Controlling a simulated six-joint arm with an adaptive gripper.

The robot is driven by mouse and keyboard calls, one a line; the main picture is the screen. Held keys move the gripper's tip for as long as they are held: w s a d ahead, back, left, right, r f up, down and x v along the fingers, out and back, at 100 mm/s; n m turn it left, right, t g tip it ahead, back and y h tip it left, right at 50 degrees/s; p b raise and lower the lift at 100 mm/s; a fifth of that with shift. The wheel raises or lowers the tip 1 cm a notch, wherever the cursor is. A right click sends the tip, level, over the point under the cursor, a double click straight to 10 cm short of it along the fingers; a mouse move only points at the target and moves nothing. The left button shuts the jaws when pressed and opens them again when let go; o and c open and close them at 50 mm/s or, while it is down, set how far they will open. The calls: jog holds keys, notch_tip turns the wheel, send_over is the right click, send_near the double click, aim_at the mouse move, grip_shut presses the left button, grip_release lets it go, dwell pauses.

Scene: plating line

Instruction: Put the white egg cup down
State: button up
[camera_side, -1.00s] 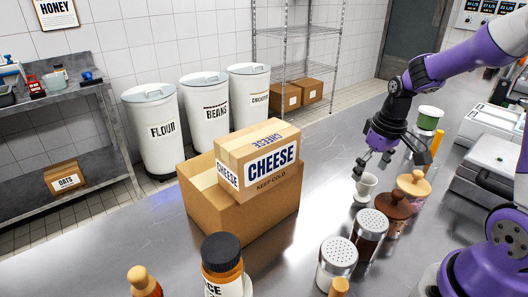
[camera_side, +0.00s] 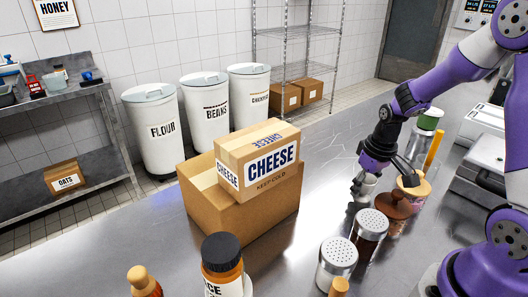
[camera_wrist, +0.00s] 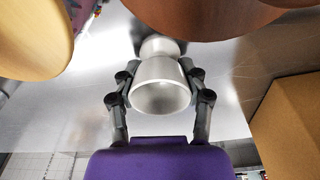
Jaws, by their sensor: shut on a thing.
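The white egg cup (camera_wrist: 161,88) is between the two fingers of my gripper (camera_wrist: 160,80) in the wrist view. The fingers are shut on its sides, and its open mouth faces the camera. In the side view my gripper (camera_side: 366,181) is low over the steel counter and covers most of the egg cup (camera_side: 369,180). The cup's foot is at or very close to the counter; I cannot tell whether it touches.
Wooden-lidded jars (camera_side: 395,205) and shakers with metal tops (camera_side: 370,222) stand close in front and to the right. A cardboard box (camera_side: 235,220) bearing a cheese box (camera_side: 258,160) stands to the left. The counter (camera_side: 322,165) between is clear.

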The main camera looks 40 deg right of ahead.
jog(key=shift+r, duration=0.6)
notch_tip(320, 180, up, 3)
jog(key=shift+f, duration=0.1)
jog(key=a+r, duration=0.2)
jog(key=a, duration=0.1)
jog(key=a+r, duration=0.2)
jog(key=a, duration=0.2)
jog(key=a+r, duration=0.3)
jog(key=a, duration=0.1)
jog(key=shift+s, duration=0.4)
jog(key=w+r, duration=0.1)
jog(key=r, duration=0.1)
jog(key=w+a+r+n, duration=0.1)
jog(key=r, duration=0.1)
jog(key=r+n, duration=0.1)
jog(key=shift+w+a+r, duration=0.2)
jog(key=shift+w+r, duration=0.2)
jog(key=shift+c, duration=0.2)
jog(key=w+d+f+m, duration=0.1)
jog(key=w+d+f, duration=0.15)
jog(key=w, duration=0.45)
jog(key=w+d+f+m, duration=0.1)
jog(key=w+f, duration=0.3)
jog(key=w, duration=0.3)
notch_tip(320, 180, down, 10)
jog(key=shift+d, duration=0.15)
